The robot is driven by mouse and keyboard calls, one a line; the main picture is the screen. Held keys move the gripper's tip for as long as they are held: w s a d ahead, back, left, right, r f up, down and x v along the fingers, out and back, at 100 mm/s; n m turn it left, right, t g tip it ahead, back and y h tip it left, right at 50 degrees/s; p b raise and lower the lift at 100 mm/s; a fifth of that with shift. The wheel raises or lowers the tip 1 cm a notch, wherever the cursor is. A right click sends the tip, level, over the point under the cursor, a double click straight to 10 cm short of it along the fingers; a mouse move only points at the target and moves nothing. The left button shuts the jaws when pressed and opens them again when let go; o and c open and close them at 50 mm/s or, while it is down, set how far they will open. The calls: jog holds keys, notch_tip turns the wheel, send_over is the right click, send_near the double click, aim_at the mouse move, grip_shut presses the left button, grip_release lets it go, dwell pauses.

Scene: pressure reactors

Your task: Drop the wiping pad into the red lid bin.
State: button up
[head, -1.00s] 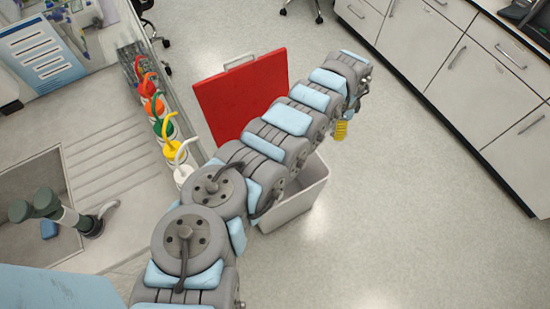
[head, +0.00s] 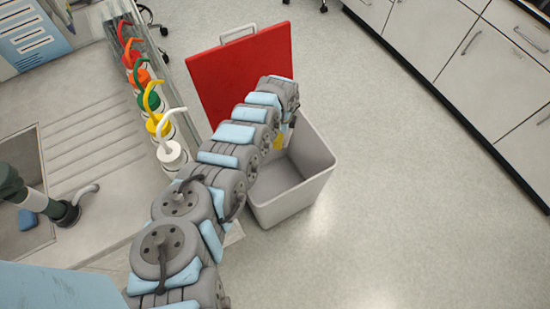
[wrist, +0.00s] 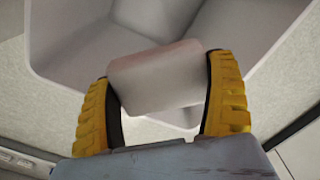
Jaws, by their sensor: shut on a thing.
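A pale, pinkish-white block, which I take for the wiping pad (wrist: 155,72), is held between the yellow fingers of my gripper (wrist: 160,95) in the wrist view. In the head view my gripper (head: 280,138) is mostly hidden by my arm, with only a bit of yellow finger showing. The pad cannot be made out there. The pale grey bin (head: 292,207) stands on the floor with its red lid (head: 235,75) raised at the back. My gripper appears above the bin's opening. In the wrist view the bin's inner walls (wrist: 75,45) lie beyond the pad.
A row of bottles with coloured caps (head: 158,125) stands along the counter edge left of the bin. A sink (head: 30,180) with a blue item (head: 27,222) is at the far left. White cabinets (head: 445,65) line the right. The floor between is clear.

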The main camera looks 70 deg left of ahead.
notch_tip(320, 180, down, 6)
jog(key=b, duration=0.5)
jog(key=shift+r+b, duration=0.25)
jog(key=shift+b, duration=0.15)
jog(key=o, duration=0.6)
jog(key=shift+r, duration=0.2)
jog(key=shift+r, duration=5.85)
